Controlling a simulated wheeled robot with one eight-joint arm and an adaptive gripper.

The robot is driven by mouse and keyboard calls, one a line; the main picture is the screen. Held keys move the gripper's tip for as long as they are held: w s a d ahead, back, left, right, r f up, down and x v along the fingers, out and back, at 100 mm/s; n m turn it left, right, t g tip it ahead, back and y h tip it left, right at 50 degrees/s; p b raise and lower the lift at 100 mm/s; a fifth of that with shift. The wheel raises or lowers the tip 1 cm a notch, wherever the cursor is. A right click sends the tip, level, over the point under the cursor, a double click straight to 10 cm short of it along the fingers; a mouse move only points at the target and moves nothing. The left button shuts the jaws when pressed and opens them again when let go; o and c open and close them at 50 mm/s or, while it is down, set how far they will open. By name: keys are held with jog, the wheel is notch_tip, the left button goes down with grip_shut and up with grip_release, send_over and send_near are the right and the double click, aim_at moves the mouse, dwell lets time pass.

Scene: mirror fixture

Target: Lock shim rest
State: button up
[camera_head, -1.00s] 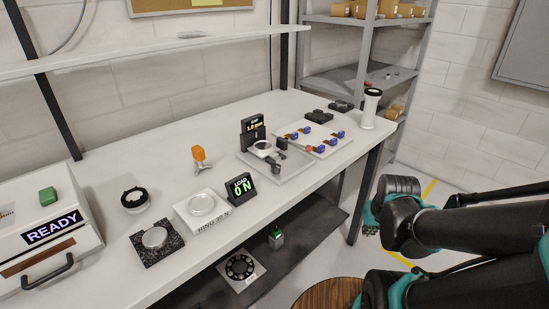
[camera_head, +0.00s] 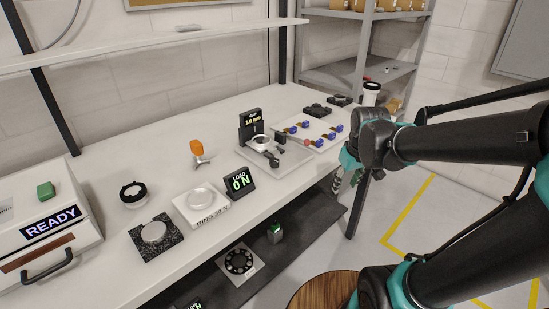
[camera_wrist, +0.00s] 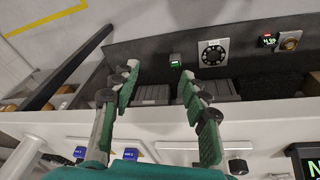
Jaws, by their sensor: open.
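My gripper (camera_head: 346,182) is open and empty, off the table's front right edge. In the wrist view its two green-padded fingers (camera_wrist: 160,82) are spread, with the lower shelf between and beyond them. The fixture (camera_head: 277,165) stands on the table on a grey plate. It holds a pale round mirror (camera_head: 260,142) and black blocks. A gap display (camera_head: 251,119) behind it reads about 1.0 mm. Behind right, a white tray (camera_head: 325,143) holds several blue pieces (camera_head: 327,137) and a red one. The wrist view shows blue pieces (camera_wrist: 131,153) at the bottom. I cannot make out a shim rest lock.
A load display (camera_head: 238,184) reads 0 N beside the white ring plate (camera_head: 189,213). An orange-topped tool (camera_head: 197,149), a black ring (camera_head: 133,194) and a dark stone block (camera_head: 138,240) stand left. A white cylinder (camera_head: 370,95) stands at the right table end. The lower shelf (camera_head: 305,225) holds a dial plate (camera_head: 240,261).

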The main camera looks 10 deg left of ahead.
jog(key=w+a+r+n+g, duration=0.1)
jog(key=w+a+r+n, duration=0.25)
jog(key=a+r, duration=0.3)
jog(key=w+a+r+n+g, duration=0.1)
jog(key=w+a+r+n, duration=0.1)
jog(key=a+r+n, duration=0.35)
notch_tip(320, 180, up, 10)
jog(key=n+g, duration=0.1)
jog(key=n, duration=0.3)
send_over(274, 160)
jog(key=shift+h, duration=0.3)
notch_tip(274, 160, down, 18)
jog(key=shift+d+r, duration=0.1)
jog(key=shift+r, duration=0.15)
jog(key=shift+c, duration=0.6)
grip_shut()
